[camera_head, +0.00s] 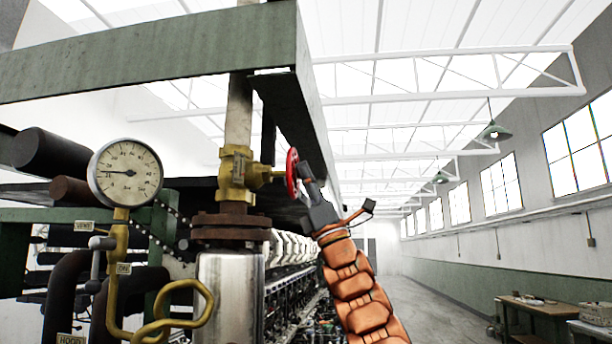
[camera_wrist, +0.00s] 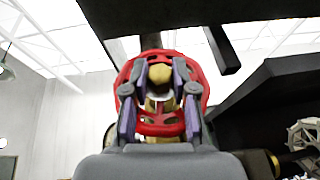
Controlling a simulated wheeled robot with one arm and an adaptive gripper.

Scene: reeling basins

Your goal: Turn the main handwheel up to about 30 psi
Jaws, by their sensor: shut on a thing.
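The red main handwheel (camera_head: 291,174) is edge-on in the head view, on the right of a brass valve (camera_head: 238,173). In the wrist view the handwheel (camera_wrist: 160,129) is face-on, with a brass hub nut (camera_wrist: 159,73) at its centre. My gripper (camera_head: 305,178) is at the wheel from the right. In the wrist view its two fingers (camera_wrist: 159,92) lie on either side of the hub, shut on the wheel. The round pressure gauge (camera_head: 125,172) is left of the valve. Its needle points left, nearly level; the small numbers are hard to read.
A green beam (camera_head: 150,65) runs above the valve, close over my gripper. Brass piping with a looped handle (camera_head: 180,312) and tags is below the gauge. Machinery stretches back behind the valve. The aisle (camera_head: 430,300) to the right is open, with a bench (camera_head: 540,305) at far right.

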